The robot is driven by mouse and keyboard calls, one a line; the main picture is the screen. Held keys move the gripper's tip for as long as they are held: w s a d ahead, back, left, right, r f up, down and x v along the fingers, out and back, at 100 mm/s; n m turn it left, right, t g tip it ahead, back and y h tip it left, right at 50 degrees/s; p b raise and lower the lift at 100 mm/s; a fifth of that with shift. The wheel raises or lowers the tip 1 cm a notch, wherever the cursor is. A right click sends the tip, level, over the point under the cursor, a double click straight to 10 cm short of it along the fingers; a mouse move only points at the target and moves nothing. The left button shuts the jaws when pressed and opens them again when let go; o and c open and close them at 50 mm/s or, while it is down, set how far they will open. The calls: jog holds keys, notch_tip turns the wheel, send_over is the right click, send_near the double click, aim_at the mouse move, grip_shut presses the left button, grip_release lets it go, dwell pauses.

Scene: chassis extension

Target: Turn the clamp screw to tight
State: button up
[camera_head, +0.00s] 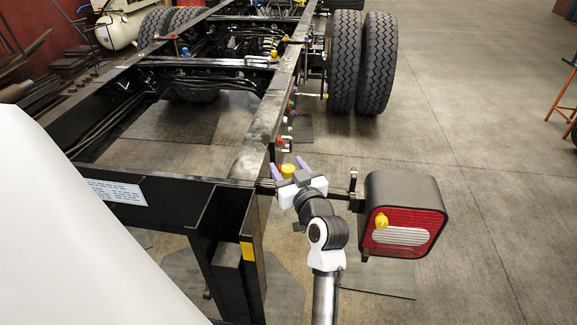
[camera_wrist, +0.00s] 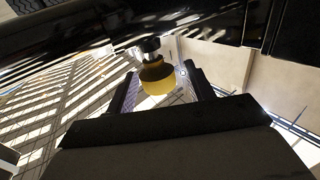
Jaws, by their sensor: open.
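A yellow round knob (camera_head: 288,170), which looks like the head of the clamp screw, sits beside the black chassis rail. In the wrist view the yellow knob (camera_wrist: 158,82) is at the end of a short metal shaft that comes from a dark beam. My gripper (camera_head: 289,168) is open, with its purple fingers on either side of the knob. In the wrist view the fingers of my gripper (camera_wrist: 160,88) flank the knob, with a visible gap on each side. The screw's thread is hidden.
The black chassis rail (camera_head: 262,135) runs away at left, with several coloured fittings. Double tyres (camera_head: 360,65) stand behind.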

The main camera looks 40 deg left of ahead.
jog(key=c, duration=1)
jog(key=shift+o, duration=0.2)
jog(key=shift+r+m+t+p, duration=0.1)
jog(key=shift+m+t+p, duration=0.25)
jog(key=shift+p, duration=0.3)
jog(key=shift+s+r+m+t+h+p, duration=0.1)
jog(key=shift+m+t+h+p, duration=0.55)
jog(key=shift+t+h+p, duration=0.4)
jog(key=shift+m+t+h+p, duration=0.25)
jog(key=shift+m+t+p, duration=0.25)
jog(key=shift+p, duration=0.35)
jog(key=shift+f+m+t+h, duration=0.25)
jog(key=shift+m+t+h, duration=0.45)
jog(key=shift+t+h, duration=0.1)
jog(key=shift+m+t+h+b, duration=0.5)
jog(key=shift+m+t+h, duration=0.15)
jog(key=shift+h, duration=0.25)
jog(key=shift+m+t+h, duration=0.25)
jog(key=shift+m+h, duration=0.1)
jog(key=shift+h, duration=0.05)
